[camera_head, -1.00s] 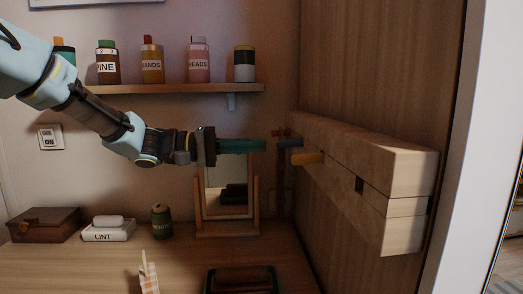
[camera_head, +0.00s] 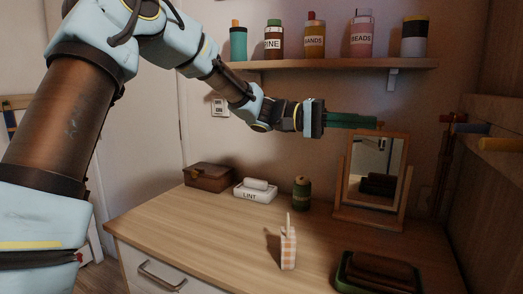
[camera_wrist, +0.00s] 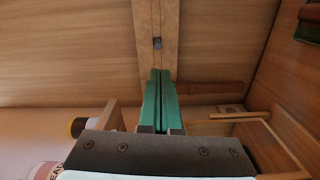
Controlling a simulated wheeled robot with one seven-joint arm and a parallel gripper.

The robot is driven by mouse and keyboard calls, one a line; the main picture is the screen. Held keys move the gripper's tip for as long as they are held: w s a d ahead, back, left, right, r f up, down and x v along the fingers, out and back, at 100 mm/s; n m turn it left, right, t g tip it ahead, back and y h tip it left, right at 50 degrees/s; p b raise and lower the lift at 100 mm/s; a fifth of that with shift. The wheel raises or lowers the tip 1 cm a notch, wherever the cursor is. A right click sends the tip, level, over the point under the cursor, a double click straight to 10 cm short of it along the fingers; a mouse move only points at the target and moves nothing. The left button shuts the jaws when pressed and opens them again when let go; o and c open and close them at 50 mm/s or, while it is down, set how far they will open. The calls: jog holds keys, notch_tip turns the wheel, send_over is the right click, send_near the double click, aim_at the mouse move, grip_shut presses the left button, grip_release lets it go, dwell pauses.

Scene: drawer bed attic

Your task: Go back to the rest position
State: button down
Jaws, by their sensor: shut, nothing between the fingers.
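My gripper (camera_head: 376,123) has green fingers and is shut and empty. In the head view it is held out to the right above the desk, level with the space just below the shelf and near the top of the mirror. My arm reaches in from the left. In the wrist view the green fingers (camera_wrist: 160,80) lie together, pointing toward a wooden wall with a pale wooden beam behind them. A mirror frame (camera_wrist: 270,135) shows to the right of the fingers in that view.
The shelf (camera_head: 330,65) holds several jars. On the desk (camera_head: 215,220) are a brown box (camera_head: 209,177), a LINT box (camera_head: 254,194), a green spool (camera_head: 301,194), a checkered item (camera_head: 288,250), the mirror (camera_head: 373,172) and a dark tray (camera_head: 345,282). Coloured pegs (camera_head: 498,145) stick out at right.

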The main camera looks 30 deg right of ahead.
jog(key=w+a+f+n+t+y, duration=0.25)
jog(key=w+a+f+t, duration=0.25)
jog(key=a+f, duration=0.55)
jog(key=w+a+f+n+t+y, duration=0.2)
jog(key=w+a+f+n+t, duration=0.3)
jog(key=a+f, duration=0.5)
jog(key=a+f+n+t+y, duration=0.1)
jog(key=a+t+y, duration=0.1)
jog(key=a, duration=0.8)
jog(key=w+a+f+n+t+y, duration=0.1)
jog(key=a+t+y, duration=0.1)
jog(key=a, duration=0.8)
jog(key=w+a+f+n+t+y+p, duration=0.1)
jog(key=a+f+t+y, duration=0.1)
jog(key=a, duration=0.8)
jog(key=shift+w+a, duration=0.2)
jog(key=shift+w, duration=0.05)
jog(key=shift+n, duration=0.25)
